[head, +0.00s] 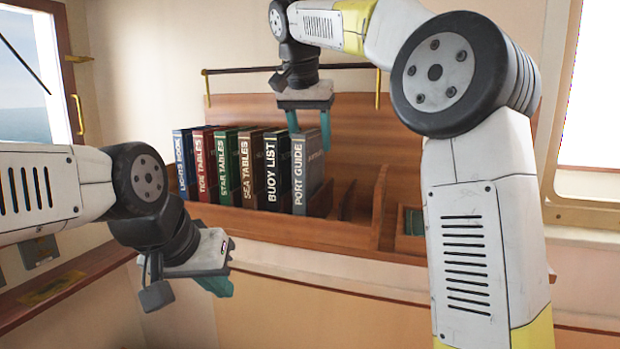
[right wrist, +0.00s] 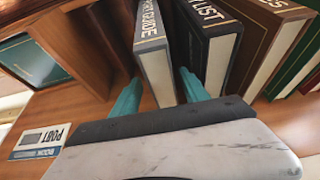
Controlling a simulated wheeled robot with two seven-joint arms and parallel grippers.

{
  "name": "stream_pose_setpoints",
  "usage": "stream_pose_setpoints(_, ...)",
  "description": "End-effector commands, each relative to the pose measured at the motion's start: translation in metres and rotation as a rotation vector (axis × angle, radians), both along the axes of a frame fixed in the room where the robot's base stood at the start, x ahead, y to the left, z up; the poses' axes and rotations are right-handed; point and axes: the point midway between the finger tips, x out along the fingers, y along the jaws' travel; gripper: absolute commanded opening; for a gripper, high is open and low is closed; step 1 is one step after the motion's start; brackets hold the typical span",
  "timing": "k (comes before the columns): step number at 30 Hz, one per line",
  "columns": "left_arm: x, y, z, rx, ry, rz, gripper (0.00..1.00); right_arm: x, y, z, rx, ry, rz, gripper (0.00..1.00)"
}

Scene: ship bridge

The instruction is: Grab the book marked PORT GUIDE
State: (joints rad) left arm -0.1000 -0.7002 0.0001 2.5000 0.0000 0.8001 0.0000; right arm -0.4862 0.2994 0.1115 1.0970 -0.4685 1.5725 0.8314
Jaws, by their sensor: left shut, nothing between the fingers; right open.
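The grey book marked PORT GUIDE (head: 300,182) stands upright at the right end of a row of books on the wooden shelf. Its grey spine and pale page edges also show in the right wrist view (right wrist: 152,45). My right gripper (head: 309,138) is open above the book's top, with its teal fingers pointing down. In the right wrist view my right gripper (right wrist: 157,88) has one finger on each side of the book; I cannot tell whether they touch it. My left gripper (head: 216,288) is shut and empty, low at the left, away from the shelf.
The black BUOY LIST (head: 272,170) stands close on the left of PORT GUIDE, with several other books beyond it. Wooden dividers (head: 378,205) and a dark green item (head: 413,222) are to the right. A rail (head: 240,71) runs above the shelf.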

Motion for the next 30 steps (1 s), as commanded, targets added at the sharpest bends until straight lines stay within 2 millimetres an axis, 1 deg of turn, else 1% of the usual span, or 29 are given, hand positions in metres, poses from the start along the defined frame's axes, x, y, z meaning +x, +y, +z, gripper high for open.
stream_pose_setpoints(1,0.0,0.0,0.0,0.0,0.0,0.0,0.0,0.004,0.001,-0.008,-0.002,0.003,0.0,0.53)
stream_pose_setpoints(3,0.0,0.0,0.0,0.0,0.0,0.0,0.0,0.009,0.002,-0.018,-0.001,0.004,0.0,0.53)
stream_pose_setpoints(6,0.0,0.0,0.0,0.0,0.0,0.0,0.0,0.014,0.0,-0.03,-0.001,0.002,-0.001,0.53)
stream_pose_setpoints(9,0.0,0.0,0.0,0.0,0.0,0.0,0.0,0.016,0.0,-0.036,0.0,0.001,0.0,0.53)
stream_pose_setpoints(30,0.0,0.0,0.0,0.0,0.0,0.0,0.0,0.016,-0.001,-0.041,-0.001,0.001,0.0,0.53)
